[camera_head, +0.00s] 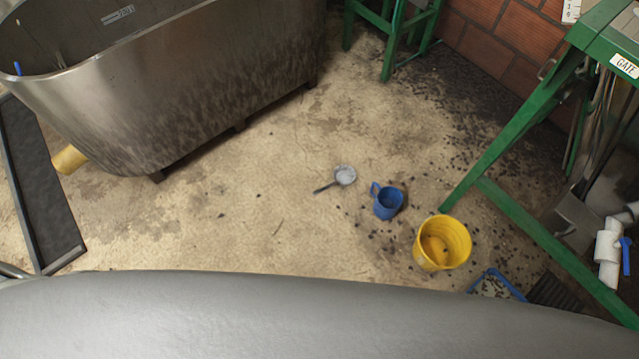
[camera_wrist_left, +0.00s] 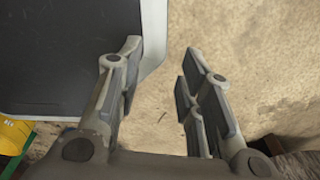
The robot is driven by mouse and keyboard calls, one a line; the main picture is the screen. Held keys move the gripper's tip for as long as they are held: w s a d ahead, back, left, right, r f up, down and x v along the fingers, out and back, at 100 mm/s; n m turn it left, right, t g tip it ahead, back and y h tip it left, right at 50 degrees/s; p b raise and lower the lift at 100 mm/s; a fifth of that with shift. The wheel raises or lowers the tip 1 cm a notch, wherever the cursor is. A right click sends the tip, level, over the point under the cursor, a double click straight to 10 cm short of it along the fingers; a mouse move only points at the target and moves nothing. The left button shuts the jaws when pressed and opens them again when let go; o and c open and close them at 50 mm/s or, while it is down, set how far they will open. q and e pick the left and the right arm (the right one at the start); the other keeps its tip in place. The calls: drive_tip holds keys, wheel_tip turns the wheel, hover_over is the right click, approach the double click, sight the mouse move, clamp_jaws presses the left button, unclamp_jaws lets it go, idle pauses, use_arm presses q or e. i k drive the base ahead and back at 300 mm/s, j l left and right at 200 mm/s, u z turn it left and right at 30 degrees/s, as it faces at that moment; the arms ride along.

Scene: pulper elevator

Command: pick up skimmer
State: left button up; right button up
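The skimmer (camera_head: 345,175), with a round pale head and a dark handle pointing left, lies on the concrete floor near the middle of the head view. A blue mug-like jug (camera_head: 388,203) stands to its right, apart from it. My left gripper (camera_wrist_left: 163,52) shows only in the left wrist view; its fingers are apart with nothing between them, over bare floor. The skimmer does not show in the left wrist view. My right gripper is in neither view.
A yellow bucket (camera_head: 442,244) and a blue tray (camera_head: 496,284) stand right of the jug. A steel tank (camera_head: 190,75) is at upper left, a dark grate (camera_head: 40,190) at left. A green frame (camera_head: 520,222) stands at right. Floor left of the skimmer is clear.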

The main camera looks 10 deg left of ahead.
sight(343, 174)
drive_tip(key=i+j+z, duration=0.3)
drive_tip(key=j, duration=0.35)
drive_tip(key=i+j+z, duration=0.35)
drive_tip(key=j, duration=0.45)
drive_tip(key=i+j+z, duration=0.15)
drive_tip(key=j, duration=0.25)
drive_tip(key=i+j+z, duration=0.15)
drive_tip(key=j, duration=0.3)
drive_tip(key=i, duration=0.05)
